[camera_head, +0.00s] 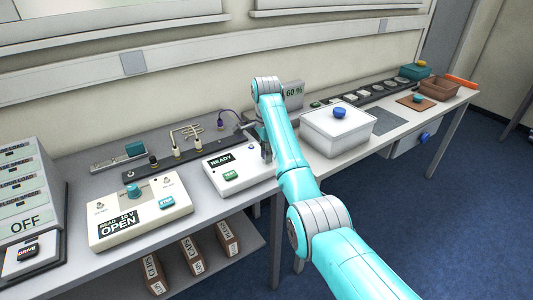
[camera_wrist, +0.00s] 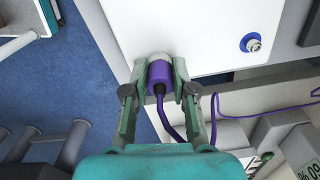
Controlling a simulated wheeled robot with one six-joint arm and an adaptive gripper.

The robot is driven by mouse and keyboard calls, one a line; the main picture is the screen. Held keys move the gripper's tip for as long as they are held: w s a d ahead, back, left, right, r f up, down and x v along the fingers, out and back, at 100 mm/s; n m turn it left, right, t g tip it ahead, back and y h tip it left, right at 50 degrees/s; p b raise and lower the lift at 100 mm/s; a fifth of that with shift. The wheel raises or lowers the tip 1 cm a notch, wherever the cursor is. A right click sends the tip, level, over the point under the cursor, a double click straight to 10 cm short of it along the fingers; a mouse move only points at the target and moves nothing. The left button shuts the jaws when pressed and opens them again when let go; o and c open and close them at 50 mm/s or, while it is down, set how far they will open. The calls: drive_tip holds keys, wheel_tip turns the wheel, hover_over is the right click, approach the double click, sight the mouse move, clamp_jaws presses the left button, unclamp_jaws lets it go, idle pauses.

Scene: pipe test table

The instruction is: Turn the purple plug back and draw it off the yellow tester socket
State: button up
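The purple plug (camera_wrist: 159,76) sits at a pale grey-beige collar (camera_wrist: 159,57) on the edge of a white box (camera_wrist: 200,25) in the wrist view. No clear yellow shows on that socket. My gripper (camera_wrist: 160,68) has one green-grey finger on each side of the plug, with the tips against its sides. A purple cable (camera_wrist: 167,118) runs from the plug back between the fingers. In the head view, my gripper (camera_head: 266,150) is at the right end of the white tester (camera_head: 213,182), which has a READY display (camera_head: 221,160). The plug is hidden there behind my arm.
A blue round knob (camera_wrist: 251,43) is on the white box near the plug. The purple cable also loops to the right (camera_wrist: 262,113). A white lidded box (camera_head: 335,130) stands right of my arm, and a cream meter reading OPEN (camera_head: 138,210) stands left of the tester.

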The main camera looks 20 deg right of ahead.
clamp_jaws()
drive_tip(key=shift+o, duration=0.7)
unclamp_jaws()
clamp_jaws()
drive_tip(key=n, duration=0.5)
drive_tip(key=shift+n, duration=0.7)
drive_tip(key=n, duration=0.3)
drive_tip(key=shift+n, duration=0.3)
drive_tip(key=shift+n, duration=0.3)
